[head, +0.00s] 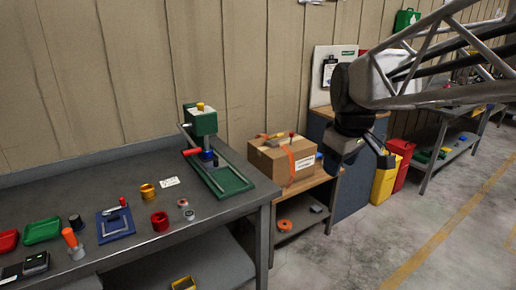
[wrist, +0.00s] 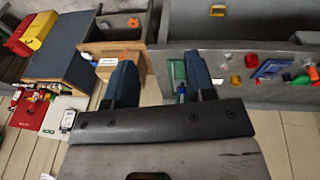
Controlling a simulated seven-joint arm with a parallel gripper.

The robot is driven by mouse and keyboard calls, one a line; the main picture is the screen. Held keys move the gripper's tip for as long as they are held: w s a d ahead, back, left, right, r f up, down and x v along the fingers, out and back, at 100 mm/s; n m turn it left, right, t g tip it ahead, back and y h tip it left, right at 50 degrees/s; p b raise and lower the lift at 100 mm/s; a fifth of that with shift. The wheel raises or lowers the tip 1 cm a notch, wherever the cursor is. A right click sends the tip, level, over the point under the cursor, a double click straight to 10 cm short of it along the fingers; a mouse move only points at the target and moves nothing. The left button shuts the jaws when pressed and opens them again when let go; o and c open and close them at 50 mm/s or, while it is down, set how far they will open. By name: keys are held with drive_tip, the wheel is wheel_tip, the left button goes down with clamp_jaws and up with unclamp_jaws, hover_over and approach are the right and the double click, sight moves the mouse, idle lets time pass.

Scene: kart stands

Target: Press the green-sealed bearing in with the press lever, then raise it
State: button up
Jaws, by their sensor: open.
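The green press (head: 203,122) stands at the back right of the grey bench, on a long green base (head: 232,183). Its lever (head: 191,152) has a red grip and points left. A blue part (head: 207,157) sits under the press head. Two small ring-shaped bearings (head: 186,209) lie on the bench in front of the press; their seal colours are too small to tell. My gripper (head: 362,150) is open and empty, well right of the press, above the floor beside the side table. In the wrist view its fingers (wrist: 160,78) are apart, with the green press (wrist: 178,72) partly hidden behind the right finger.
A cardboard box (head: 282,160) sits on a wooden-topped table between press and gripper.

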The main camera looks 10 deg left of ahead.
drive_tip(key=s+d+f+m+t, duration=0.1)
drive_tip(key=s+d+f+m, duration=0.45)
drive_tip(key=s+d, duration=0.35)
drive_tip(key=w+a+f+n+t+y, duration=0.15)
drive_tip(key=w+a+n+t, duration=0.35)
drive_tip(key=w+a, duration=0.7)
drive_tip(key=w+a+n+t+y, duration=0.25)
drive_tip(key=w+a+n, duration=0.5)
drive_tip(key=w, duration=0.85)
drive_tip(key=n+g+y, duration=0.5)
drive_tip(key=n+y, duration=0.6)
drive_tip(key=n, duration=0.3)
approach(193, 153)
drive_tip(key=x, duration=0.3)
drive_tip(key=shift+a+f+n+y, duration=0.2)
drive_tip(key=shift+a+n+y, duration=0.05)
drive_tip(key=shift+n+y, duration=0.05)
drive_tip(key=shift+w+a, duration=0.1)
drive_tip(key=shift+x, duration=3.75)
